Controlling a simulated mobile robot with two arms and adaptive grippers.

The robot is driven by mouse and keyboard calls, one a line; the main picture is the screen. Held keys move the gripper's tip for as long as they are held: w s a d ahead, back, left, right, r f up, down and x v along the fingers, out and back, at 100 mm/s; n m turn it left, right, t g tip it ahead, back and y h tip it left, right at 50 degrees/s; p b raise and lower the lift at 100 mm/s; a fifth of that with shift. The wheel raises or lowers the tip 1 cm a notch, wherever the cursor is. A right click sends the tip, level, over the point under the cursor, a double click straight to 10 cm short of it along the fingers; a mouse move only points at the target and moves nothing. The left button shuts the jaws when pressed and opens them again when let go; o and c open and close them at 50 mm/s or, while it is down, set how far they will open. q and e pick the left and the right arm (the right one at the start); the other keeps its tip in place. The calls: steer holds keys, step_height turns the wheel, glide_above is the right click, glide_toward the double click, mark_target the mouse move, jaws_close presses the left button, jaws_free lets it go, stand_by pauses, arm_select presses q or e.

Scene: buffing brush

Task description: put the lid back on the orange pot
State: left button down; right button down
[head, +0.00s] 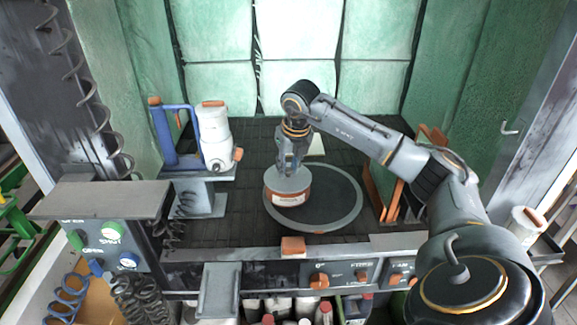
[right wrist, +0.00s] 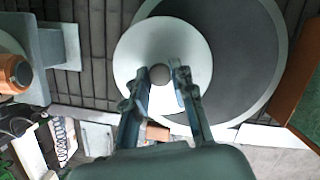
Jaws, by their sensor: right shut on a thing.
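The orange pot (head: 289,198), with a white label on its side, stands on the round dark plate with a grey rim, left of its centre. The pale grey lid (head: 272,182) is level over the pot's top; I see no clear gap between them, but cannot tell if it is fully seated. My right gripper (head: 289,170) points down over the lid. In the right wrist view its fingers (right wrist: 159,73) are shut on the round grey knob of the lid (right wrist: 140,45). The lid hides the pot from above there. My left gripper is not in view.
The round plate (head: 340,200) is bare right of the pot. A blue-framed device with a white canister (head: 214,135) stands at left. Orange and green upright panels (head: 382,197) stand at right. A control panel with knobs (head: 345,275) runs along the front edge.

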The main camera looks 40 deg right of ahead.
stand_by(0.4)
steer(key=c, duration=0.6)
jaws_free()
steer(key=shift+o, duration=0.2)
steer(key=shift+r+p, duration=2.65)
steer(key=shift+r, duration=0.85)
jaws_close()
steer(key=shift+f, duration=0.25)
